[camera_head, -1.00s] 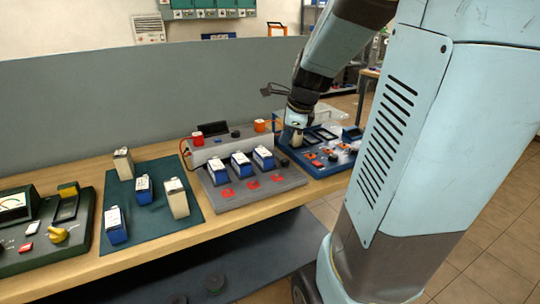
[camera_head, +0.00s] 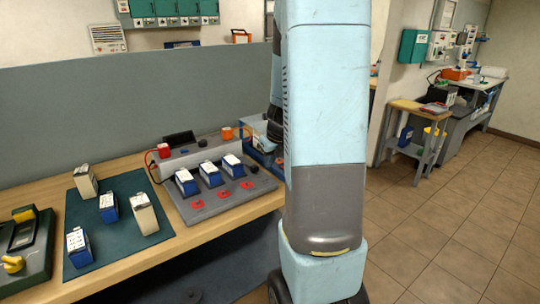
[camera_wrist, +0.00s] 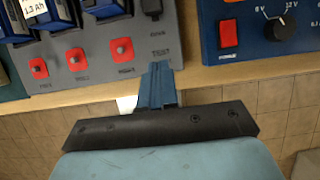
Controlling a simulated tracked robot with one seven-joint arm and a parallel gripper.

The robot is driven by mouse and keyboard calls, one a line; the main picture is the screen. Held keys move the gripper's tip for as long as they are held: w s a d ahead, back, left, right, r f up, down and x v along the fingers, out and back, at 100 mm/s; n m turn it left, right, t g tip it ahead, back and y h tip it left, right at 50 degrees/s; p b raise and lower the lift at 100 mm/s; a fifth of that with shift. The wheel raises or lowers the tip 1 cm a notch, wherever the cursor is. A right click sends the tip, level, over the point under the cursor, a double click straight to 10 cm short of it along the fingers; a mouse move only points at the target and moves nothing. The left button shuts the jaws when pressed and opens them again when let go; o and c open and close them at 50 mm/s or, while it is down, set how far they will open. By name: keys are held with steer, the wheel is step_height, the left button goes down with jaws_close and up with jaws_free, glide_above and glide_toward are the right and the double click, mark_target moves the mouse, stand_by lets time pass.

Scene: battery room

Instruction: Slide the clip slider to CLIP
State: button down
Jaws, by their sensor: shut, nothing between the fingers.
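My gripper (camera_wrist: 158,66) is shut and empty in the wrist view. Its blue fingertips are over the front edge of the grey charger panel (camera_wrist: 130,72), near its right corner. A small dark fitting (camera_wrist: 152,8) is on this panel at the top edge of the view, ahead of the fingertips. I cannot tell whether it is the clip slider, and no CLIP marking is readable. In the head view the grey charger panel (camera_head: 235,207) shows on the bench, while my arm hides the gripper.
A blue panel (camera_wrist: 255,48) with a red switch (camera_wrist: 229,33) and dial (camera_wrist: 283,20) is to the right. Battery packs (camera_head: 210,175) stand on the charger. Open floor (camera_head: 440,235) lies right.

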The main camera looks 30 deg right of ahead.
mark_target(254, 169)
steer(key=x, duration=0.5)
steer(key=shift+f, duration=0.1)
steer(key=shift+w+f, duration=0.1)
steer(key=shift+w, duration=1.95)
steer(key=shift+w+a, duration=0.15)
steer(key=shift+w, duration=2.9)
